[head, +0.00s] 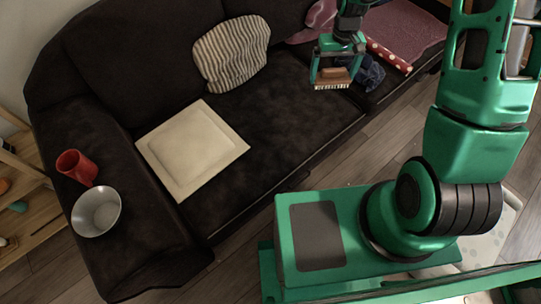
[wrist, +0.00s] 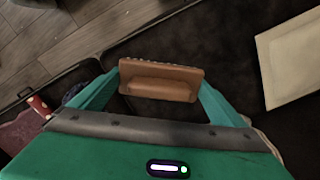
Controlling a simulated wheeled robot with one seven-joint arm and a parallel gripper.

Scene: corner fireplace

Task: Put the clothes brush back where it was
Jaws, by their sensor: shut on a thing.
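The clothes brush (head: 332,78) has a brown wooden back and pale bristles that point down in the head view. My gripper (head: 332,75) is shut on it, one finger at each end, and holds it over the right part of the dark sofa. In the wrist view the brush (wrist: 160,79) lies across between the two green fingers, its wooden back toward the camera. The sofa seat (head: 285,110) shows below and beside it. I cannot tell the exact height of the brush above the seat.
A cream square board (head: 192,150) lies on the seat, with a striped cushion (head: 231,54) behind. A dark blue cloth (head: 370,73) and a red dotted roll (head: 389,56) are beside my gripper.

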